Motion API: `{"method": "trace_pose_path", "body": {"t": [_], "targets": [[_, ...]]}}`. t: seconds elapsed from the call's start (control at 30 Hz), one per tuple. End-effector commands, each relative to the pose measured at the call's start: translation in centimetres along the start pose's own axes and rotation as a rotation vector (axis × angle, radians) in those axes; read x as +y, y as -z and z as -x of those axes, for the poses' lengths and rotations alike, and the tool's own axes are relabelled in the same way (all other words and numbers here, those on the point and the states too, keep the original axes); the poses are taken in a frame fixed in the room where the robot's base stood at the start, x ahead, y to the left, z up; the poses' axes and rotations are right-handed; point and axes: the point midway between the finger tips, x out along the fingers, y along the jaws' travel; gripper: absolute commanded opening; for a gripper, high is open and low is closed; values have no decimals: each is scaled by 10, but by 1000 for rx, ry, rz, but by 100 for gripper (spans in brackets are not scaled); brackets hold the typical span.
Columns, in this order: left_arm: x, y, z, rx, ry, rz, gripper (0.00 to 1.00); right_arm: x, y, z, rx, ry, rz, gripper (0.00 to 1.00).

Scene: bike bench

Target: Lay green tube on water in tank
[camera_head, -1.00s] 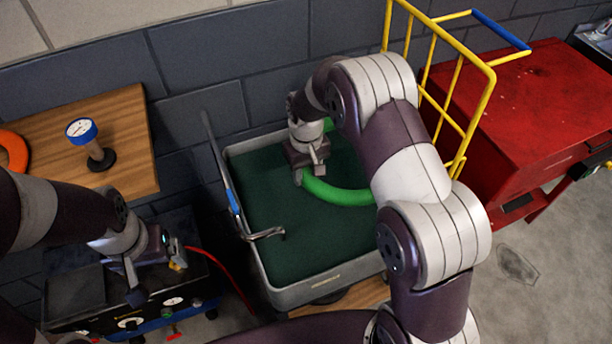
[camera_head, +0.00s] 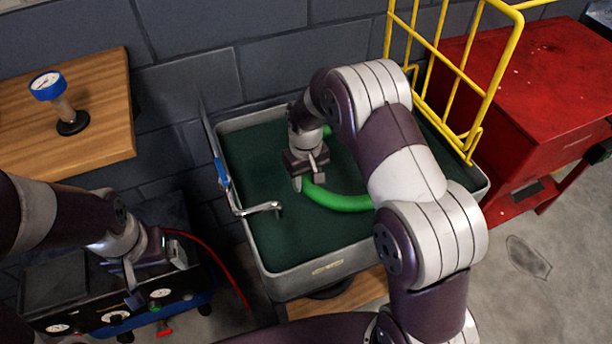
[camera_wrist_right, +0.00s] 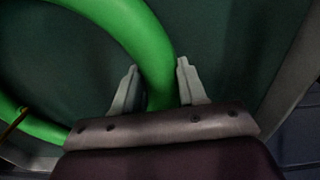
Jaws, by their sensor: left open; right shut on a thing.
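The green tube (camera_head: 338,201) is a ring lying in or just over the dark green water (camera_head: 262,229) of the grey tank (camera_head: 322,275). My right arm hides part of the ring. My right gripper (camera_head: 308,184) is over the tank, shut on the tube's left side. In the right wrist view the tube (camera_wrist_right: 150,45) passes between the two fingers (camera_wrist_right: 157,88). I cannot tell whether the tube touches the water. My left gripper (camera_head: 158,277) is open and empty, above the dark machine with gauges at the lower left.
A silver tap-like lever (camera_head: 262,208) reaches over the tank's left rim. A yellow rack (camera_head: 462,75) stands behind the tank at right, beside a red cabinet (camera_head: 535,90). A red hose (camera_head: 213,255) runs beside the tank.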

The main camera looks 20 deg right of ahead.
Motion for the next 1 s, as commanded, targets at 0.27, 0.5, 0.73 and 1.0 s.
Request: {"method": "trace_pose_path", "body": {"t": [0.27,0.5,0.73,1.0], "targets": [[0,0,0,0,0,0,92,0,0,0,1,0,0,48],[0,0,-1,0,0,0,92,0,0,-1,1,0,0,71],[0,0,1,0,0,0,92,0,1,14,5,-1,0,71],[0,1,4,0,0,0,92,0,1,85,5,-1,0,71]]}}
